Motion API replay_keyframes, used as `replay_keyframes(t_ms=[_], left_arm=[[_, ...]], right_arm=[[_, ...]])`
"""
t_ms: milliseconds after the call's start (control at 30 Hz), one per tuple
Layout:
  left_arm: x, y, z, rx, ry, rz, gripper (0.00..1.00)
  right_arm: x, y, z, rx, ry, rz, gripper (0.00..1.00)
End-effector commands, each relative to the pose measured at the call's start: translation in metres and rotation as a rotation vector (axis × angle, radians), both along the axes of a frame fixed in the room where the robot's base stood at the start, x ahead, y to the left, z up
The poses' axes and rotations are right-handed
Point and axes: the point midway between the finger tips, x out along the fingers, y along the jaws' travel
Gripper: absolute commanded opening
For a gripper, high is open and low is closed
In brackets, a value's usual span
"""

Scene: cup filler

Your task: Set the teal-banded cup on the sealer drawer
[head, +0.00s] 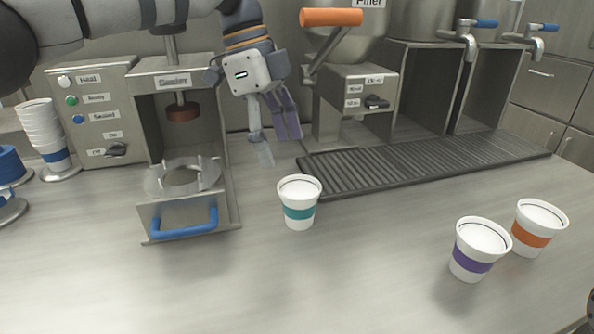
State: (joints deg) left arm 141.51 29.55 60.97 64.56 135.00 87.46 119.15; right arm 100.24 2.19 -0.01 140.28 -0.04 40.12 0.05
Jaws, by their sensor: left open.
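The teal-banded cup (299,203) stands upright on the counter, white with a teal band, right of the sealer. The sealer drawer (152,213) is pulled out at the front of the sealer (178,120); it has a blue handle and a clear plate with a round hole, and no cup is on it. My left gripper (277,150) hangs above and behind the teal-banded cup, fingers pointing down, open and empty, apart from the cup.
A purple-banded cup (477,248) and an orange-banded cup (538,227) stand at the right. A dark ribbed drip tray (420,163) runs along the back below the filler (352,95). A cup stack (40,130) stands far left. The front counter is clear.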

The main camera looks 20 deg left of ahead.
Motion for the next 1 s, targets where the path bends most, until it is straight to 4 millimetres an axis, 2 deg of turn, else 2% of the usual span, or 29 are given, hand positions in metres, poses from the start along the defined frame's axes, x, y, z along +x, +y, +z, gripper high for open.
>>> replay_keyframes(t_ms=[67,300,467,700,967,1000], left_arm=[[0.0,-0.001,-0.003,0.001,0.001,-0.002,0.73],[-0.001,-0.014,-0.052,0.001,0.006,-0.003,0.73],[0.0,-0.02,-0.072,0.001,0.003,-0.002,0.73],[0.003,-0.034,-0.112,0.001,0.003,-0.002,0.73],[0.003,-0.036,-0.116,0.001,-0.001,-0.001,0.73],[0.003,-0.036,-0.116,0.001,-0.001,-0.001,0.66]], right_arm=[[-0.001,0.0,0.0,0.0,0.003,0.0,0.4],[-0.004,0.0,-0.002,-0.001,0.013,-0.001,0.4],[-0.005,0.0,-0.004,-0.001,0.016,-0.001,0.4],[-0.008,0.0,-0.007,-0.001,0.026,0.0,0.4],[-0.008,0.0,-0.007,-0.001,0.025,0.0,0.4],[-0.008,0.0,-0.007,-0.001,0.025,0.0,0.4]])
